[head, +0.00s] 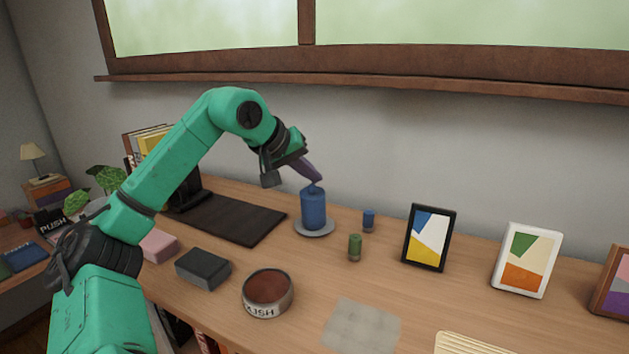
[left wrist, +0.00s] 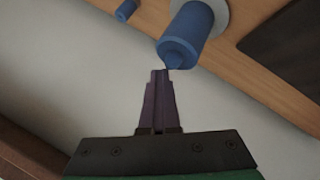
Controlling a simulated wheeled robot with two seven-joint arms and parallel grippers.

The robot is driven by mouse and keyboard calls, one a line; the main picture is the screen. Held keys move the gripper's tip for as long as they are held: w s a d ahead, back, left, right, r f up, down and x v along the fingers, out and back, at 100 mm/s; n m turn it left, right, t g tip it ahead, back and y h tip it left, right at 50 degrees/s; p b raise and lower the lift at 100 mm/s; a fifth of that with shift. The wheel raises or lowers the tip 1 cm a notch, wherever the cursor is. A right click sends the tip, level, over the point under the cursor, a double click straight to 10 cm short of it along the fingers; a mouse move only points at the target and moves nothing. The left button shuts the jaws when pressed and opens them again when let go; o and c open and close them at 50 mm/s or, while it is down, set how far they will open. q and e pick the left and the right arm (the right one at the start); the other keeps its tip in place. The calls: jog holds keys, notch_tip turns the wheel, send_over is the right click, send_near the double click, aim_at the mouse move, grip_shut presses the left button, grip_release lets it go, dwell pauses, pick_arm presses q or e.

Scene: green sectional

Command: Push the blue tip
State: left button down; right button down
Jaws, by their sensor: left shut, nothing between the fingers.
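A blue cylinder (head: 313,209) with a narrowed top and a thin tip stands upright on a round grey plate (head: 316,233) on the desk. It also shows in the left wrist view (left wrist: 185,35), where its thin tip points toward my fingers. My left gripper (head: 319,179) has purple fingers, shut and empty. They slant down just above the cylinder's top. In the left wrist view my fingertips (left wrist: 158,73) are beside the thin tip; I cannot tell whether they touch it. My right gripper is not in view.
A small blue cylinder (head: 369,221) and a small green one (head: 354,248) stand to the right. A round bowl (head: 268,306), a dark block (head: 203,270) and a dark mat (head: 228,220) lie nearer or left. Picture frames (head: 429,238) stand right. The wall is close behind.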

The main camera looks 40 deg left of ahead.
aim_at(311, 184)
pick_arm(q)
jog(key=shift+f+b, duration=0.45)
jog(key=shift+f, duration=0.1)
jog(key=shift+s, duration=0.1)
jog(key=shift+r, duration=0.2)
jog(key=shift+r+p, duration=0.1)
jog(key=shift+p, duration=0.25)
jog(key=shift+r, duration=0.1)
notch_tip(311, 184, up, 6)
jog(key=p, duration=0.5)
jog(key=shift+r+p, duration=0.15)
jog(key=shift+p, duration=0.2)
jog(key=shift+a, duration=0.1)
